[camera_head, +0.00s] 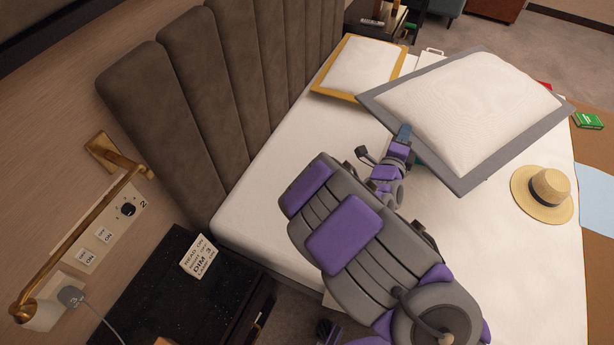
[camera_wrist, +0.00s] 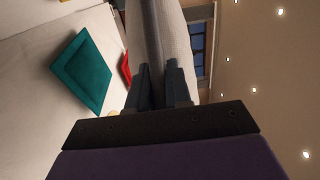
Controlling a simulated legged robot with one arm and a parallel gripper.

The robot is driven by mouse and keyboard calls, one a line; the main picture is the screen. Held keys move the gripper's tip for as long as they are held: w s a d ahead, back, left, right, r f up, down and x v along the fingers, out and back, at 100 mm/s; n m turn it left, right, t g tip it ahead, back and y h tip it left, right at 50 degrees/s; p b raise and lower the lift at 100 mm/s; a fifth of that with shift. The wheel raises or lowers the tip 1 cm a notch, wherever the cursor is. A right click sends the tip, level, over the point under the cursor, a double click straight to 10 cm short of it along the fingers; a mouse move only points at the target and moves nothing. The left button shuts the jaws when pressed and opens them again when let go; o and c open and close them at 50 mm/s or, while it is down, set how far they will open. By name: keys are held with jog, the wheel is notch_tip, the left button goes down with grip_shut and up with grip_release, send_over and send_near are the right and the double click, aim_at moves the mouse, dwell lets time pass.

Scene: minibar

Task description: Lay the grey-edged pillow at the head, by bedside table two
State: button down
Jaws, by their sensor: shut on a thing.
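The grey-edged pillow (camera_head: 475,100), white in the middle, is held over the bed on the upper right in the head view. My gripper (camera_head: 404,132) is shut on its near left edge. In the wrist view the gripper (camera_wrist: 162,85) pinches the pillow (camera_wrist: 175,35), which shows edge-on. The bed (camera_head: 265,185) has bare white sheet at the near end of the headboard (camera_head: 160,85). Bedside table two (camera_head: 150,285) is the black table at the lower left, below a wall panel (camera_head: 110,225) marked 2. My arm hides part of the bed.
A yellow-edged pillow (camera_head: 360,68) lies at the far head end. A straw hat (camera_head: 543,192) sits on the bed at right. A teal cushion (camera_wrist: 82,70) shows in the wrist view.

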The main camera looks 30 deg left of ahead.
jog(key=s+a+f+n+g+y+b, duration=0.1)
jog(key=s+a+f+n+y, duration=0.15)
jog(key=s+a+f, duration=0.65)
jog(key=s+a+f+n+y, duration=0.1)
jog(key=s+a+f+y, duration=0.25)
jog(key=a+f, duration=0.55)
jog(key=s+d+f+n+g+y+b, duration=0.1)
jog(key=s+d+f+n+g+y, duration=0.15)
jog(key=s+f, duration=1.7)
jog(key=b, duration=0.1)
send_over(278, 234)
jog(key=shift+n+y, duration=0.4)
jog(key=shift+y, duration=0.05)
jog(key=shift+a+f+b, duration=0.1)
jog(key=shift+f+b, duration=0.6)
jog(key=shift+f, duration=1.35)
jog(key=c, duration=1.1)
grip_release()
jog(key=shift+o, duration=0.2)
